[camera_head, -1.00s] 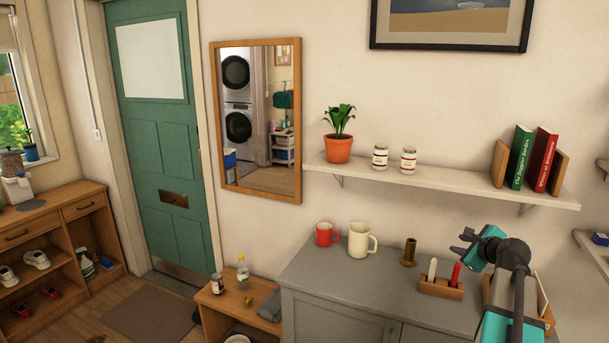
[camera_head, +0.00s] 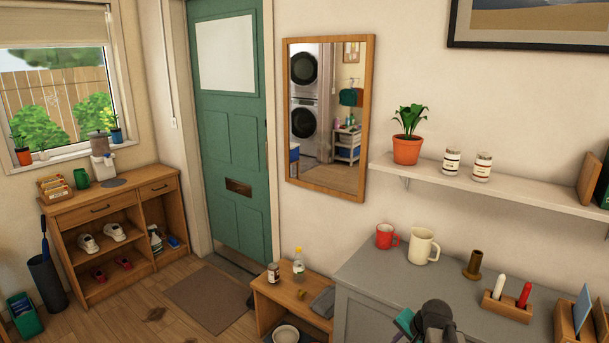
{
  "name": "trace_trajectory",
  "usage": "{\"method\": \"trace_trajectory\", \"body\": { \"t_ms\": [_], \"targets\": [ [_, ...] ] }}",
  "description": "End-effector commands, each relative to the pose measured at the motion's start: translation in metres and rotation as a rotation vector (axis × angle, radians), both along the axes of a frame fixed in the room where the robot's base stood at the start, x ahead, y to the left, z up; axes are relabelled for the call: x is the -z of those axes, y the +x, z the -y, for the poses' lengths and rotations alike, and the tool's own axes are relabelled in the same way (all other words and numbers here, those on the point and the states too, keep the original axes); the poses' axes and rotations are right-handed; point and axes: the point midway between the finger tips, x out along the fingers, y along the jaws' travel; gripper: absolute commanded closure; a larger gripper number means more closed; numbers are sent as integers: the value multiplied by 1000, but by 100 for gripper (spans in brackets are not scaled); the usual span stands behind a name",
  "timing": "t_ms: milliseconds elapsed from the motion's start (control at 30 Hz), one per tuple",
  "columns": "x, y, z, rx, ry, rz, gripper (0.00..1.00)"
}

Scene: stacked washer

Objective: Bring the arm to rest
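My gripper (camera_head: 405,321) shows at the bottom edge of the head view, a teal finger part beside a dark wrist joint. It is in front of the grey cabinet (camera_head: 375,266) and low in the picture. Most of the gripper and the rest of my arm are cut off by the frame's lower edge. Whether the fingers are open or shut does not show, and I see nothing held.
On the grey cabinet stand a red mug (camera_head: 386,236), a cream mug (camera_head: 423,246), a brass candlestick (camera_head: 473,265) and a wooden holder (camera_head: 507,306). A low wooden bench (camera_head: 262,302) stands left of it. The floor mat (camera_head: 208,299) before the green door (camera_head: 232,150) is clear.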

Motion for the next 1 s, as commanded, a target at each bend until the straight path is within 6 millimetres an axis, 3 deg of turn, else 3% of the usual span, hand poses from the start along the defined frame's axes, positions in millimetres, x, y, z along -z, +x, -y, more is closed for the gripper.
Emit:
{"method": "trace_trajectory", "body": {
  "t_ms": [33,200,400,733,1000],
  "targets": [
    [12,-10,-18,-79,-28,-28,72],
    [47,-43,-62,-346,-125,-118,72],
    [76,-77,-97,-605,-206,-200,72],
    [102,-118,-127,-894,-287,-290,72],
    [138,-146,-125,-897,-255,-352,72]
  ]
}}
